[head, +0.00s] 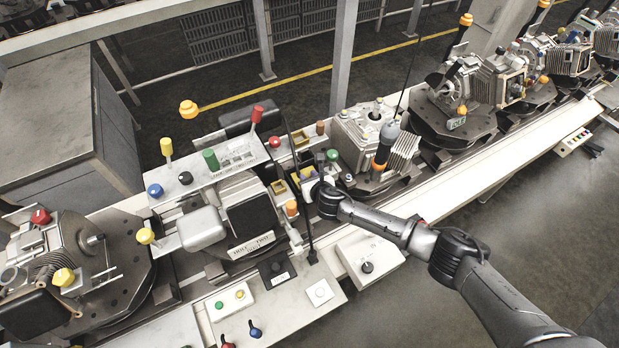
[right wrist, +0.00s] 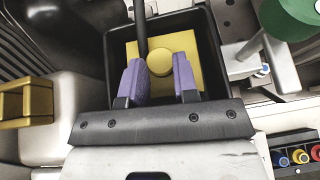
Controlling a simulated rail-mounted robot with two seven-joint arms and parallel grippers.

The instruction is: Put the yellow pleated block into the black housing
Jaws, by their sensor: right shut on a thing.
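The yellow block (right wrist: 190,52) shows in the right wrist view as a square plate with a round knob on top. Its pleats cannot be seen from here. My right gripper (right wrist: 159,82) has purple finger pads on both sides of the knob and is shut on the block. The block lies within the outline of an open black box (right wrist: 215,50), which looks like the black housing; how deep it sits cannot be told. In the head view my right gripper is small and partly hidden at the end of my right arm, beside the machine. My left gripper is out of view.
A dark rod crosses the box opening in the right wrist view. A green knob (right wrist: 290,18) stands at right and a yellow bracket (right wrist: 25,103) at left. In the head view, a grey motor unit (head: 370,140) stands close behind on the conveyor.

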